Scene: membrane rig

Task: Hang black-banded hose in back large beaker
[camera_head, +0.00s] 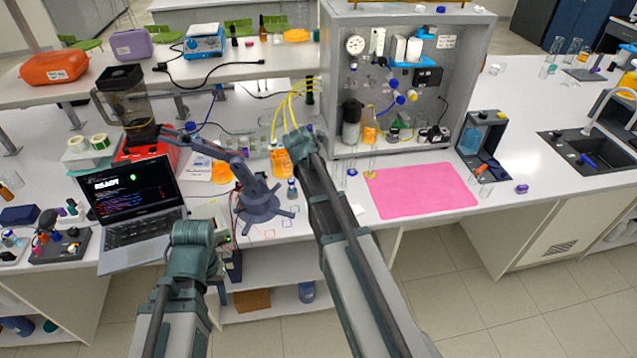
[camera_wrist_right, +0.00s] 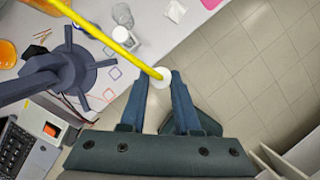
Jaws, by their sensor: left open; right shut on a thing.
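A yellow hose with a white end (camera_wrist_right: 115,43) runs between the fingertips of my right gripper (camera_wrist_right: 160,82), which is shut on it near that end. No black band shows on this stretch. In the head view yellow hoses (camera_head: 290,97) arch from the rig's left side down to my right wrist, whose fingers are hidden there. A large beaker with orange liquid (camera_head: 282,163) stands just left of my right wrist. Clear glassware (camera_head: 264,137) behind it is too small to sort out. My left gripper (camera_head: 224,241) is open and empty, low in front of the bench beside the laptop.
A small dark desktop robot arm (camera_head: 262,195) stands left of my right forearm. The laptop (camera_head: 132,212) is at the left front edge. The grey rig cabinet (camera_head: 470,60) stands behind, with a clear pink mat (camera_head: 420,190) before it. A shelf (camera_head: 225,77) overhangs the back.

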